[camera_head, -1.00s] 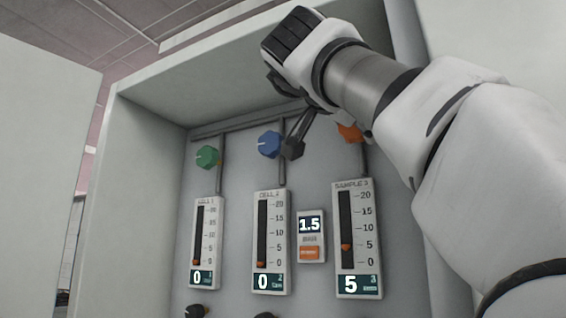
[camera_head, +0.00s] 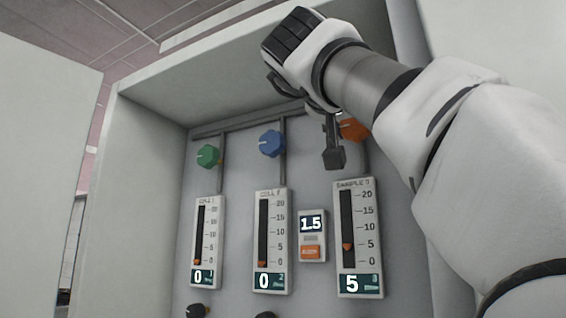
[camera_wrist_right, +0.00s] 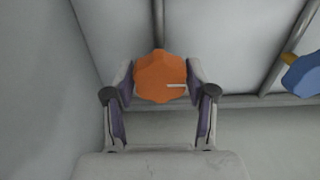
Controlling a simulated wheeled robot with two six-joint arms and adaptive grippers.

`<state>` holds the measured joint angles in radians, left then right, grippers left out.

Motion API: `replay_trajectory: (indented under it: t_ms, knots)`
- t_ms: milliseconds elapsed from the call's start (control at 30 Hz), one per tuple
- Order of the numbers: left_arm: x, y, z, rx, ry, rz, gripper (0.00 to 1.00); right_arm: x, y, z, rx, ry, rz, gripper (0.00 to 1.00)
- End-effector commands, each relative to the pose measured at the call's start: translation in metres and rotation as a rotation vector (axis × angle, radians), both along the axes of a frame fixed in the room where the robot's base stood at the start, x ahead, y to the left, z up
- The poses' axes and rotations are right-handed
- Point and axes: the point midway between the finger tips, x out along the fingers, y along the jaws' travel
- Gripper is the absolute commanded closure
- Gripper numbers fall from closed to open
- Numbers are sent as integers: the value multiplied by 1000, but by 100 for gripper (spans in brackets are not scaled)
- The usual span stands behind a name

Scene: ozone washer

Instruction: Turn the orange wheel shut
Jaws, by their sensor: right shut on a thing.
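The orange wheel (camera_head: 353,129) is on the panel's upper right, partly hidden behind my right arm in the head view. In the right wrist view the orange wheel (camera_wrist_right: 160,77) sits between my right gripper's fingers (camera_wrist_right: 160,88), with a white mark on its face pointing right. My right gripper (camera_head: 336,140) is shut on the wheel, one finger on each side. Below it, the SAMPLE 3 gauge (camera_head: 369,230) reads 5, with its orange marker near the 5 line. My left gripper is not in view.
A blue wheel (camera_head: 271,143) and a green wheel (camera_head: 208,156) are to the left, above gauges that both read 0. A small 1.5 display (camera_head: 311,224) with an orange button sits between gauges. The cabinet's side wall (camera_head: 140,200) bounds the left.

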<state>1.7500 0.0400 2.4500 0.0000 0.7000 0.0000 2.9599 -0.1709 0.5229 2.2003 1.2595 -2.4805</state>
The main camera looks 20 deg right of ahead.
Motion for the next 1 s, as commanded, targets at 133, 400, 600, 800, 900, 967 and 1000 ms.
replay_trajectory:
  t_ms: [133, 400, 600, 800, 900, 967, 1000]
  knots:
    - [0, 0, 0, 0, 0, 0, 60, 1, 0, 0, -9, 12, 0, 79]
    - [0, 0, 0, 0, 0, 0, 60, 0, -1, 0, -10, 11, 0, 79]
    - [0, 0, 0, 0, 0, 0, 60, 0, 0, 0, -9, 11, 0, 19]
    - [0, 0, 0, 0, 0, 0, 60, 0, 0, 0, -9, 9, 0, 19]
    - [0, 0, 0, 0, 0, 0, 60, 0, 0, 0, -9, 9, 0, 19]
    - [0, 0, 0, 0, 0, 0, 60, 0, 0, 0, -9, 8, 0, 19]
    - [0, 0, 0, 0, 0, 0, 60, 0, 0, 0, -8, 8, 0, 19]
